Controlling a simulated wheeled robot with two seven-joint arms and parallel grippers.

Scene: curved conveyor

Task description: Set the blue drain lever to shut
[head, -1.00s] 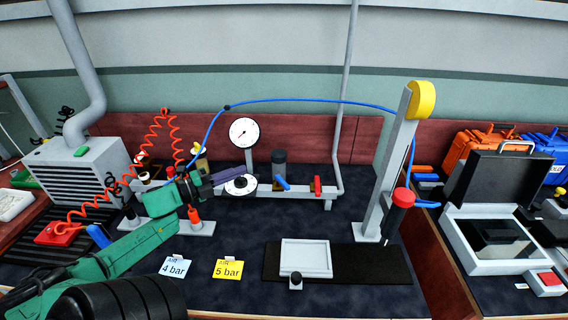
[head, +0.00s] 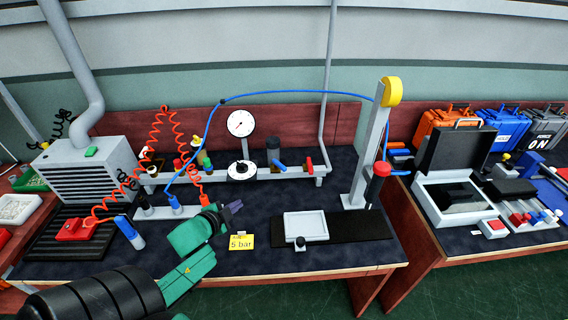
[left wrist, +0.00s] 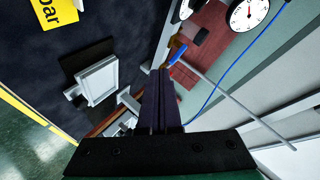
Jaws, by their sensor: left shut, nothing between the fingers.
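The blue drain lever (head: 280,165) sits on the grey pipe rail behind the bench mat in the head view, tilted from upper left to lower right. A red lever (head: 309,164) is on the same rail to its right. My left gripper (head: 236,207) is shut and empty, above the mat near the yellow 5 bar card, well in front of the lever and apart from it. In the left wrist view the shut fingers (left wrist: 161,75) point up the picture, with a blue handle (left wrist: 178,53), probably the drain lever, beyond their tips. My right gripper is not in view.
A pressure gauge (head: 240,123) and a white dial (head: 242,171) stand left of the lever. A grey post (head: 367,150) with a yellow top and a white tray (head: 306,226) are to the right. The yellow card (head: 241,242) lies below the gripper. A blue hose arches overhead.

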